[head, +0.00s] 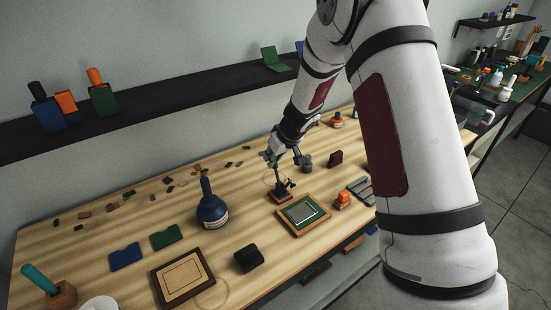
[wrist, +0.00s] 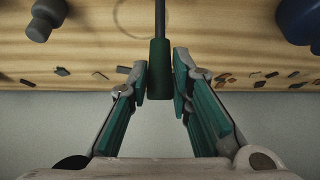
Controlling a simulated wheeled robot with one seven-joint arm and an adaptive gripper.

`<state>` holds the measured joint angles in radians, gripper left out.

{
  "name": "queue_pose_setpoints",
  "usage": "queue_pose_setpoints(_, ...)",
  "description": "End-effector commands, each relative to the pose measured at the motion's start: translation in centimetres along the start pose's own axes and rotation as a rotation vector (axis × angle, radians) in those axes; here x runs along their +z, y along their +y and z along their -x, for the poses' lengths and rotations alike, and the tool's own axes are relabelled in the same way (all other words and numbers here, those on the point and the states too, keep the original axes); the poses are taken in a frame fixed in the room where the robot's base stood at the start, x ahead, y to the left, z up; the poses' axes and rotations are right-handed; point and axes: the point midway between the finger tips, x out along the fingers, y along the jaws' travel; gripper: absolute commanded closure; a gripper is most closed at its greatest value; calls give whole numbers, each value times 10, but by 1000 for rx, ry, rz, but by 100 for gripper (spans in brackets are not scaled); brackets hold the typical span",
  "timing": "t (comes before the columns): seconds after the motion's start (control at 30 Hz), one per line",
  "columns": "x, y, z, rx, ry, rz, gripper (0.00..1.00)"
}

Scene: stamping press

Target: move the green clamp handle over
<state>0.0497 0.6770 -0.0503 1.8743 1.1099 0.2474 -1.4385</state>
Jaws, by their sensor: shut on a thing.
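The green clamp handle (wrist: 159,72) shows in the middle of the wrist view, on the end of a dark rod (wrist: 160,18). My gripper (wrist: 159,82) has one finger on each side of the handle and is shut on it. In the head view, my gripper (head: 281,158) is at the top of the small dark clamp (head: 285,189), which stands on a small wooden base. The handle itself is hard to make out there, as my gripper covers it.
A framed green pad (head: 303,215) lies just in front of the clamp. A blue bottle (head: 211,208) stands to the left, and a grey knob-like piece (head: 306,163) and an orange-topped stamp (head: 343,199) to the right. Small scraps lie along the back of the wooden table (head: 95,248).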

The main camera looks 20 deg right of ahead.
Motion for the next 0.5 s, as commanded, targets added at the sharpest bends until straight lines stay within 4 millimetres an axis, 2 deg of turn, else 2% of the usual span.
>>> queue_pose_setpoints(0.27,-2,1,0,1,2,1,96)
queue_pose_setpoints(0.5,-9,1,-13,2,2,1,96)
